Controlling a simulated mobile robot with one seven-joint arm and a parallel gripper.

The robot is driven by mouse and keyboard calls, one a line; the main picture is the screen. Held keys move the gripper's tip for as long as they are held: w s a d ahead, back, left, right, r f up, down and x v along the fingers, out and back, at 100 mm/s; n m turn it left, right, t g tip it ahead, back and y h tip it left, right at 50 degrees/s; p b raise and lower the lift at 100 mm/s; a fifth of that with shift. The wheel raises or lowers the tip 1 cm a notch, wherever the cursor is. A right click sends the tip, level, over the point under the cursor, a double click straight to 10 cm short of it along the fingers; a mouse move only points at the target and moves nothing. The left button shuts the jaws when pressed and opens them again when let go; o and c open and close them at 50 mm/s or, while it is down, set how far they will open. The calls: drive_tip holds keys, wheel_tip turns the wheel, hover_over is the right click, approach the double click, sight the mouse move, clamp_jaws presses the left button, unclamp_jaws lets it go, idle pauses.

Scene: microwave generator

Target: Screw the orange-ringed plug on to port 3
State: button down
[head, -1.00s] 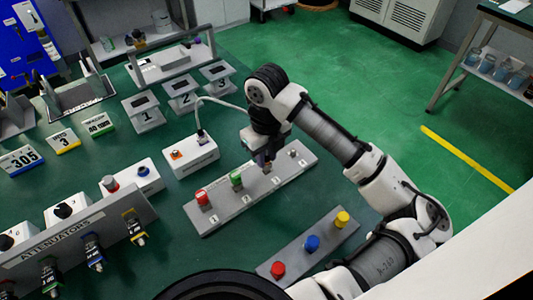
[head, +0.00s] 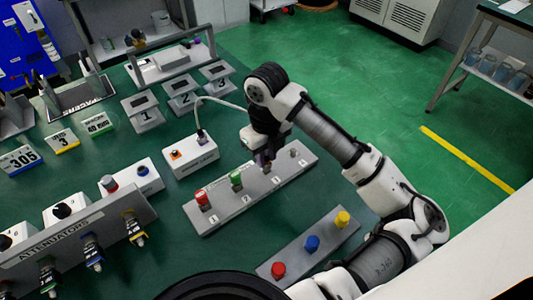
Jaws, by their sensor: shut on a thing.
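A grey port strip (head: 236,208) lies on the green table with a row of numbered ports. A red plug (head: 202,198) stands on port 1 and a green plug (head: 236,178) on port 2. My gripper (head: 266,164) points down over port 3 and is shut on a small plug there. The jaws hide most of that plug, so its orange ring and how it sits on the port cannot be made out. Port 4 (head: 292,153), at the far right end, is a bare small connector.
A grey holder strip (head: 325,245) with red, blue and yellow caps lies in front. A white box (head: 192,159) with a pale cable (head: 219,101) stands behind the port strip. The attenuator panel (head: 85,232) is at the left. Numbered stands (head: 183,97) are at the back.

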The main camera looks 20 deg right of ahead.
sight(267, 155)
drive_tip(key=shift+f+b, duration=0.5)
drive_tip(key=shift+f, duration=0.05)
idle(0.4)
drive_tip(key=c, duration=1.1)
unclamp_jaws()
drive_tip(key=shift+c, duration=0.2)
wheel_tip(267, 155, up, 14)
drive_tip(key=shift+s+f, duration=0.1)
drive_tip(key=shift+f, duration=0.05)
